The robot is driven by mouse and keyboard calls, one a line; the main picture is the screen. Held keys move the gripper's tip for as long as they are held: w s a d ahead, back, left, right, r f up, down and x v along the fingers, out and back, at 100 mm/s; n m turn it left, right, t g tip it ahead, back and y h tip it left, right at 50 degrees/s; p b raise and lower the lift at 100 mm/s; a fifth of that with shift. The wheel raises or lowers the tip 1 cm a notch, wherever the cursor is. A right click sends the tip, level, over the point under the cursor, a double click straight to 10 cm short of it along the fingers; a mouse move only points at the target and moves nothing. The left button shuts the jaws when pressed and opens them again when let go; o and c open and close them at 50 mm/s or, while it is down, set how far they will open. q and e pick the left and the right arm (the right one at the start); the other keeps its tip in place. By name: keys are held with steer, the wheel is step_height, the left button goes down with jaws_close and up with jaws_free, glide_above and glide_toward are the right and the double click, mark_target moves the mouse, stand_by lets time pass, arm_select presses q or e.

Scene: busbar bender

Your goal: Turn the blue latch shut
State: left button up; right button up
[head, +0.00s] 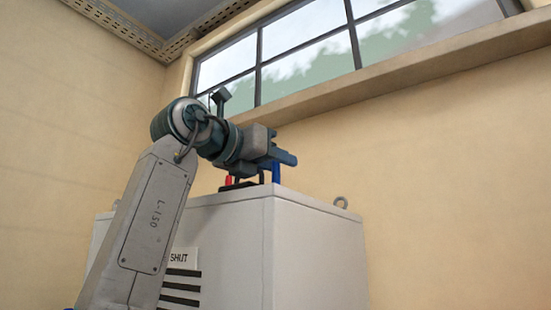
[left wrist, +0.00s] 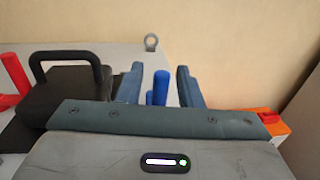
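The blue latch (head: 276,173) stands upright on top of the pale grey cabinet, near its front corner. My left gripper (head: 286,157) is over the cabinet top at the latch, with its fingers pointing right. In the left wrist view the blue latch (left wrist: 161,88) shows between the two fingers of my left gripper (left wrist: 159,68). The fingers are apart, with a visible gap on the latch's right side. I cannot tell whether the left finger touches it. The latch's lower part is hidden behind the gripper body. My right gripper is in neither view.
The cabinet (head: 315,245) carries a "SHUT" label (head: 184,258). A black block with a handle (left wrist: 80,88) and a red piece (left wrist: 14,75) stand left of the latch. A metal eye (left wrist: 152,42) stands beyond it. An orange-and-white thing (left wrist: 262,116) is at the right. A wall is behind.

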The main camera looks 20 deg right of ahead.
arm_select(q)
steer(key=shift+c, duration=0.2)
steer(key=shift+d, duration=0.1)
jaws_close()
steer(key=g, duration=0.1)
steer(key=m+g+p, duration=0.1)
steer(key=m+g+h+p, duration=0.1)
steer(key=shift+w+a+r, duration=0.2)
steer(key=shift+w+a, duration=0.1)
steer(key=shift+w, duration=0.1)
steer(key=m+g+p, duration=0.1)
steer(key=g+p, duration=0.1)
steer(key=w+m+g+p, duration=0.1)
steer(key=g+p, duration=0.1)
steer(key=m+g+h+p, duration=0.1)
steer(key=m+g+p, duration=0.1)
steer(key=shift+w+a+r, duration=0.1)
steer(key=shift+w+a, duration=0.15)
steer(key=shift+w+f+m+g+p, duration=0.15)
steer(key=shift+m+g+p, duration=0.25)
steer(key=shift+g+p, duration=0.25)
steer(key=shift+w+f+m+g+p, duration=0.1)
steer(key=shift+m+g+p, duration=0.3)
steer(key=shift+g+p, duration=0.2)
